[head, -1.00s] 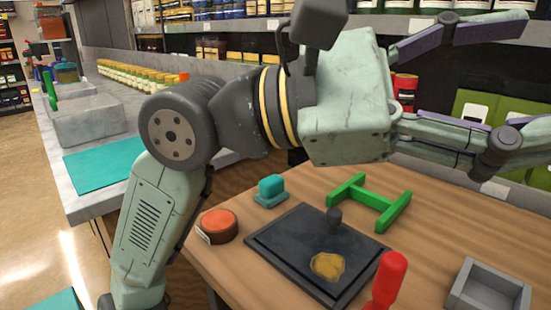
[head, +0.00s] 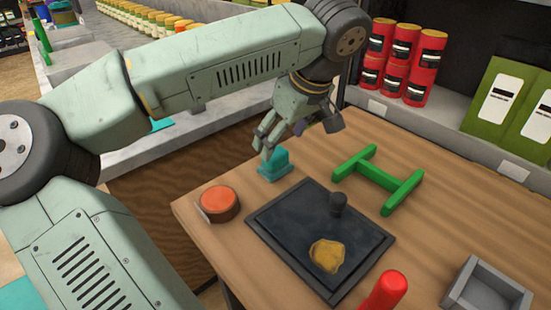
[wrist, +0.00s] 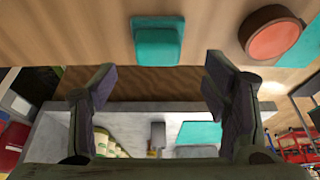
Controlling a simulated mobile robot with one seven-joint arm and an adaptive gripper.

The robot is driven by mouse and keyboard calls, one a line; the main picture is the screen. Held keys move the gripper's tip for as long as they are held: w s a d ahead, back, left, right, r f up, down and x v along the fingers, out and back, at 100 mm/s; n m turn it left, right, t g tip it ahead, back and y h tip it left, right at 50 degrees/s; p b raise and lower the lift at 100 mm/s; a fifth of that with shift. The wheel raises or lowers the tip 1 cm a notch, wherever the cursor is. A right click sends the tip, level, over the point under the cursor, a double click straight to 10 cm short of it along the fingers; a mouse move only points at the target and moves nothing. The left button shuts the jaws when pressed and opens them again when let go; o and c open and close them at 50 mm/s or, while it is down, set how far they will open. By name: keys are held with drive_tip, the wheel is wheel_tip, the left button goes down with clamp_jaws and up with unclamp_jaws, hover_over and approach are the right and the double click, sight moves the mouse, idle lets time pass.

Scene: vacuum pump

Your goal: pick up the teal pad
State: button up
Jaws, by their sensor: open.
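The teal pad (head: 275,165), a small block with a raised top part, lies on the wooden table near its far left edge. In the wrist view the pad (wrist: 157,42) shows at the top, between the lines of the two fingers and beyond their tips. My gripper (head: 268,143) is above and close to the pad in the head view. Its fingers are spread wide in the wrist view (wrist: 158,78), with nothing between them. I cannot tell whether a fingertip touches the pad.
An orange-red round puck (head: 218,204) is near the pad. A dark plate (head: 290,246) with a black knob and yellow patch lies mid-table. A green H-shaped frame (head: 378,180), a red handle (head: 384,292) and a grey tray (head: 488,290) stand farther right. Red cans (head: 402,60) line the back.

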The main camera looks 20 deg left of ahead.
sight(276, 152)
drive_tip(key=shift+p+x, duration=1)
drive_tip(key=shift+x, duration=2.05)
drive_tip(key=shift+w+d, duration=0.1)
drive_tip(key=shift+c, duration=0.5)
drive_tip(key=c, duration=1.1)
wheel_tip(276, 152, up, 10)
drive_tip(key=shift+r+b, duration=0.1)
drive_tip(key=shift+b, duration=0.9)
drive_tip(key=o, duration=0.5)
drive_tip(key=c, duration=0.4)
drive_tip(key=shift+d, duration=0.1)
